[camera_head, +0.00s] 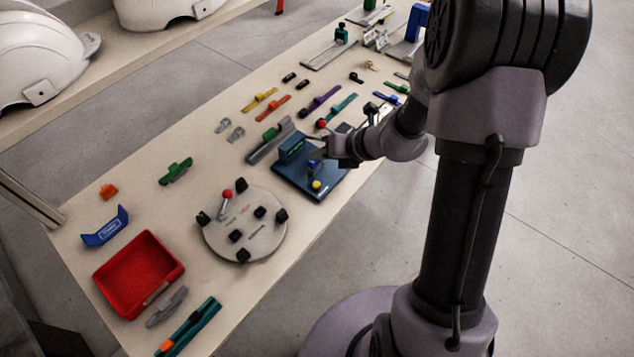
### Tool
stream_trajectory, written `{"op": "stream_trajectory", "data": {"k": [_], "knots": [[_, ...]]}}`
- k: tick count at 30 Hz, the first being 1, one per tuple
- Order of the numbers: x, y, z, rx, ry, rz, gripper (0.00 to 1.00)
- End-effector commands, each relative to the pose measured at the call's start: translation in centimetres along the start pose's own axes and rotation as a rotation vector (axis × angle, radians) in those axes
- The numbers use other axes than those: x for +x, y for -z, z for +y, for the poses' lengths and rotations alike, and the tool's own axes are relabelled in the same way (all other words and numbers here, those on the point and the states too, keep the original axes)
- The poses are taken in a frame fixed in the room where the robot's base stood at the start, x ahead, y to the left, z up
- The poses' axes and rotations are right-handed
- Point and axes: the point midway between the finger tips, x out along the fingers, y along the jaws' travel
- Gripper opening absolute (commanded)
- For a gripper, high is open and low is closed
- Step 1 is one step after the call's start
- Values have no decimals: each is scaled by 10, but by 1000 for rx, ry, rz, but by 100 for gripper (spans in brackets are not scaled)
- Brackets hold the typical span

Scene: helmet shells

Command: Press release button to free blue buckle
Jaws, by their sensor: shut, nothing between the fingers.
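A dark blue fixture plate (335,177) lies on the table, right of its middle. It bears a blue block (291,148), a small bright blue piece that looks like the buckle (315,165), and a round yellow button (316,184). My gripper (322,146) is shut and empty, over the plate at its far right part, beyond the yellow button and near the blue piece. I cannot tell whether it touches anything. My gripper and wrist hide part of the plate.
A red-knobbed lever (321,124) stands just behind my gripper. A round disc (260,243) with black knobs and a red tray (136,274) are at the left. Colored straps (318,99) lie behind. White helmets (38,58) sit on a far bench. The table's right edge is close to the plate.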

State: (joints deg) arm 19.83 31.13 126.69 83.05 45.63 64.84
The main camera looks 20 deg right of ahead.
Motion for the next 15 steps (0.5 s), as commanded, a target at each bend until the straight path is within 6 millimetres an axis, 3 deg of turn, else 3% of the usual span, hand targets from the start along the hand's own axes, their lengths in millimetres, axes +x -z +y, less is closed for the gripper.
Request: {"op": "stream_trajectory", "data": {"k": [15], "knots": [[45,33,-33,-2,0,0,0]]}}
